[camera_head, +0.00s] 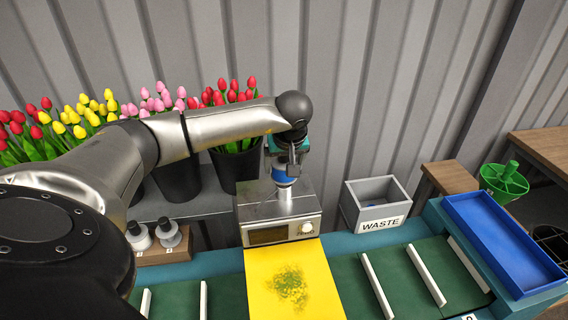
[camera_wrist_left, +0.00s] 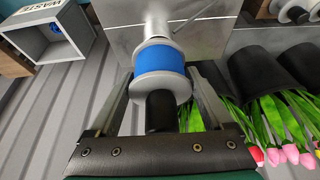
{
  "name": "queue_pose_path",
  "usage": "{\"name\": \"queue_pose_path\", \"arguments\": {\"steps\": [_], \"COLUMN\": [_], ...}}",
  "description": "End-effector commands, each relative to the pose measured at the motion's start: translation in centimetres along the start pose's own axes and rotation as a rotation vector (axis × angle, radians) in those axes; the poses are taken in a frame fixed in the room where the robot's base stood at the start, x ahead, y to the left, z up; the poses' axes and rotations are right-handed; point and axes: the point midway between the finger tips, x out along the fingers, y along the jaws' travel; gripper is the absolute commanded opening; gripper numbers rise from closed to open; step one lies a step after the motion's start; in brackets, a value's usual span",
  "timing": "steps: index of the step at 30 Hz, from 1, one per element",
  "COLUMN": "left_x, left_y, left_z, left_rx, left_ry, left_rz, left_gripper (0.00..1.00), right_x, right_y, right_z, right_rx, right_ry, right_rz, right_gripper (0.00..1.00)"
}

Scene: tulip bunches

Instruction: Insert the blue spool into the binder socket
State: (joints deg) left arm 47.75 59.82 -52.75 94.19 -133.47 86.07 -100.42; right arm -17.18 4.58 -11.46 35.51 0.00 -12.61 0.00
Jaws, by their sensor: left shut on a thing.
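The blue spool (camera_head: 284,177) has white flanges and a blue middle. My left gripper (camera_head: 288,156) is shut on it from above. In the left wrist view the spool (camera_wrist_left: 159,60) shows with its black knob (camera_wrist_left: 160,112) between the two fingers of my left gripper (camera_wrist_left: 160,100). The spool is upright over the silver post-like socket (camera_head: 285,206) on top of the grey metal binder (camera_head: 257,212). In the wrist view it lines up with the socket (camera_wrist_left: 156,22); I cannot tell how far it is seated. My right gripper is not in view.
A wooden rack (camera_head: 152,258) with two black-knobbed spools stands left of the binder. Black buckets of tulips (camera_head: 236,165) stand behind. A yellow sheet (camera_head: 265,300) lies in front.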

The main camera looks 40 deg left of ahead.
Motion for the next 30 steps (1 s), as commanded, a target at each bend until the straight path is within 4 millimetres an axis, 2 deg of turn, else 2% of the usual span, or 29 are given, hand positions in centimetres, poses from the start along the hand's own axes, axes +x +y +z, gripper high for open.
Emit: {"name": "queue_pose_path", "arguments": {"steps": [18,19,23,30], "left_x": [1.5,1.5,1.4,1.4], "left_y": [0.0,0.0,0.0,0.0], "left_z": [0.6,0.6,0.6,0.7], "left_rx": [0.000,0.000,0.000,0.000], "left_ry": [0.001,0.001,0.001,-0.001], "left_rz": [0.000,0.001,0.001,-0.001], "left_gripper": [0.14,0.85,1.00,1.00], "right_x": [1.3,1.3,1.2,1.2], "right_y": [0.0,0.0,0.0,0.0], "right_z": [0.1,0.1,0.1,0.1], "right_rx": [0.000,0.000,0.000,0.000], "right_ry": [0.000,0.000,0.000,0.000], "right_rz": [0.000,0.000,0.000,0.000], "right_gripper": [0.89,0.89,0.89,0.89]}}
